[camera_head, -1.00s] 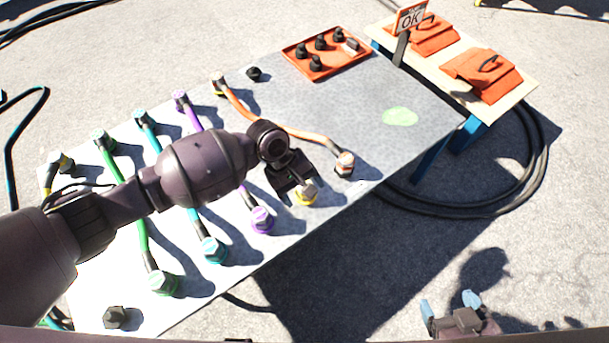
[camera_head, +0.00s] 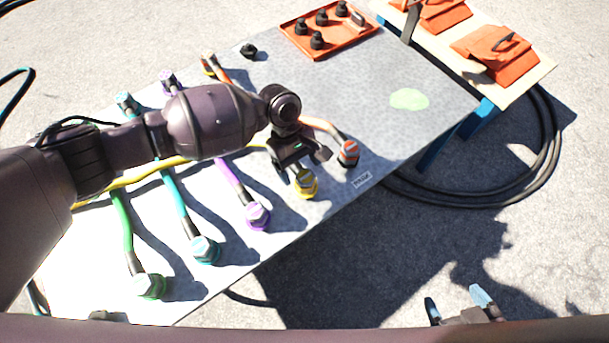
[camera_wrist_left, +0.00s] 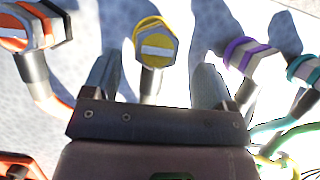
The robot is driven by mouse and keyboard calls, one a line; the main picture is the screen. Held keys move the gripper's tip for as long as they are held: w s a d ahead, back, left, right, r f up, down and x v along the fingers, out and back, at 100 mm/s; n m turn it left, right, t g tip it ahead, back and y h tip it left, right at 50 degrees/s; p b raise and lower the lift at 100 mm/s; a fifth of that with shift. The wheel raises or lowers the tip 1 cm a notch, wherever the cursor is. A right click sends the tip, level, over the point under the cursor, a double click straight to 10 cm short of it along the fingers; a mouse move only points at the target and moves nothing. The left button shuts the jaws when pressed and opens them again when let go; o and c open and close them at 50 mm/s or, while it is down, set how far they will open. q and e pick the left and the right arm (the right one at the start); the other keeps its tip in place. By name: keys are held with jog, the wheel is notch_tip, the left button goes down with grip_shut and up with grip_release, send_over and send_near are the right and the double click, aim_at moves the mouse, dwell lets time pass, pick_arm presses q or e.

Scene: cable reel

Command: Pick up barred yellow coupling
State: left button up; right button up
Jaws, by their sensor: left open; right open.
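The yellow coupling (camera_head: 306,184) is at the front edge of the grey table, at the end of a yellow cable. In the left wrist view the yellow coupling (camera_wrist_left: 155,46) shows a yellow ring and a yellow face with one white bar. My left gripper (camera_head: 303,164) is open just behind and above it. In the left wrist view its two fingers (camera_wrist_left: 157,75) are apart, with the coupling's cable end between them and its face beyond the tips. Contact cannot be told. My right gripper (camera_head: 457,304) is open and empty at the bottom right, off the table.
An orange coupling (camera_head: 348,152) stands close to the right and a purple one (camera_head: 257,215) to the left. Teal (camera_head: 205,248) and green (camera_head: 149,285) couplings lie further left. An orange tray (camera_head: 330,48) with black parts is at the back.

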aim_at(304, 173)
pick_arm(q)
jog(key=shift+f, duration=0.2)
jog(key=shift+s+d+f+b, duration=0.1)
jog(key=shift+f+b, duration=0.2)
jog(key=shift+f, duration=0.05)
jog(key=b+x, duration=0.1)
jog(key=x, duration=0.1)
jog(key=b+x, duration=0.1)
jog(key=x, duration=0.1)
jog(key=shift+f, duration=0.15)
jog(key=shift+w, duration=0.25)
pick_arm(e)
jog(key=shift+w+a+t, duration=0.15)
jog(key=shift+w+t, duration=0.2)
jog(key=shift+t, duration=0.05)
pick_arm(q)
jog(key=shift+c, duration=0.2)
